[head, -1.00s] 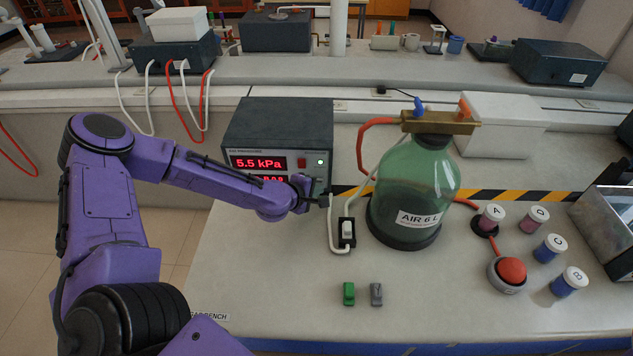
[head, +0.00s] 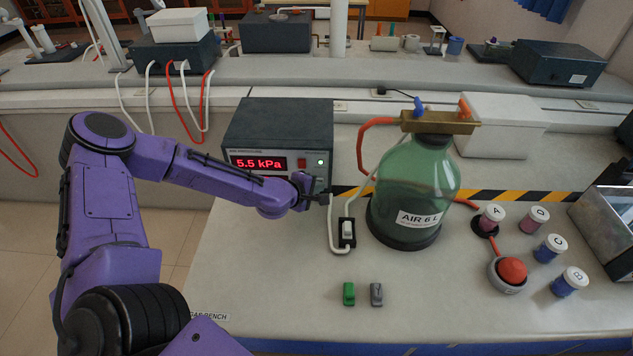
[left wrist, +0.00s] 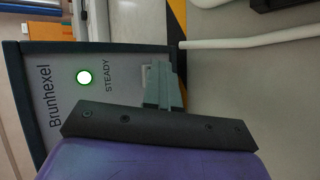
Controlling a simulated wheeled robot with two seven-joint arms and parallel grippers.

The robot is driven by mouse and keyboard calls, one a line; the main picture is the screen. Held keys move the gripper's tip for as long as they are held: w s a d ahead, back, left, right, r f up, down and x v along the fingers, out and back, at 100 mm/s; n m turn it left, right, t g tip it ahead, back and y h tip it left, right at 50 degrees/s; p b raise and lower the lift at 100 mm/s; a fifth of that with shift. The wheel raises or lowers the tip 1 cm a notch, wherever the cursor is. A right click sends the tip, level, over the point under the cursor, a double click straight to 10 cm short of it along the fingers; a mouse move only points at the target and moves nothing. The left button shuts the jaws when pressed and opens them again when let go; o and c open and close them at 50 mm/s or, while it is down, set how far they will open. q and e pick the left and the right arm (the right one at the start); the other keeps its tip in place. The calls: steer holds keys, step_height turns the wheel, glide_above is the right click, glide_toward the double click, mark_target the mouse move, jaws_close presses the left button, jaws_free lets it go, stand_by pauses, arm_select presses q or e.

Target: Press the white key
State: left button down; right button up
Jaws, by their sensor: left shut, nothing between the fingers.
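The white key (head: 348,229) stands on a small black base on the bench, left of the green bottle, with a white cable or tube at its base. My left gripper (head: 326,199) is shut and empty. In the head view it is just above and left of the key, apart from it, in front of the meter's lower right corner. The left wrist view shows its closed grey fingers (left wrist: 163,86) beside the meter's front panel. The key is not clearly seen there. My right gripper is not in view.
The meter (head: 278,133) reads 5.5 kPa, with a green light marked STEADY. The green bottle (head: 415,190) labelled AIR 6 L stands close to the key's right. Green (head: 349,294) and grey (head: 376,294) clips lie in front. A red button (head: 512,270) and lettered jars are at right.

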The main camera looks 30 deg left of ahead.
arm_select(q)
steer(key=shift+w+a+r, duration=0.2)
steer(key=shift+w+r, duration=0.05)
stand_by(0.5)
steer(key=shift+s, duration=0.1)
steer(key=shift+s+d+f, duration=0.2)
steer(key=shift+s+d, duration=0.1)
steer(key=shift+s, duration=0.25)
steer(key=shift+d, duration=0.15)
steer(key=shift+s+d, duration=0.15)
steer(key=shift+s, duration=0.1)
steer(key=shift+s+d+f+p, duration=0.1)
steer(key=shift+s+d+p, duration=0.1)
steer(key=shift+s+d, duration=0.35)
steer(key=shift+s+d+r+p, duration=0.1)
steer(key=shift+s+d+p, duration=0.1)
steer(key=shift+s, duration=0.55)
steer(key=shift+s+d+f+p, duration=0.15)
steer(key=shift+s+d, duration=0.25)
steer(key=shift+s, duration=0.25)
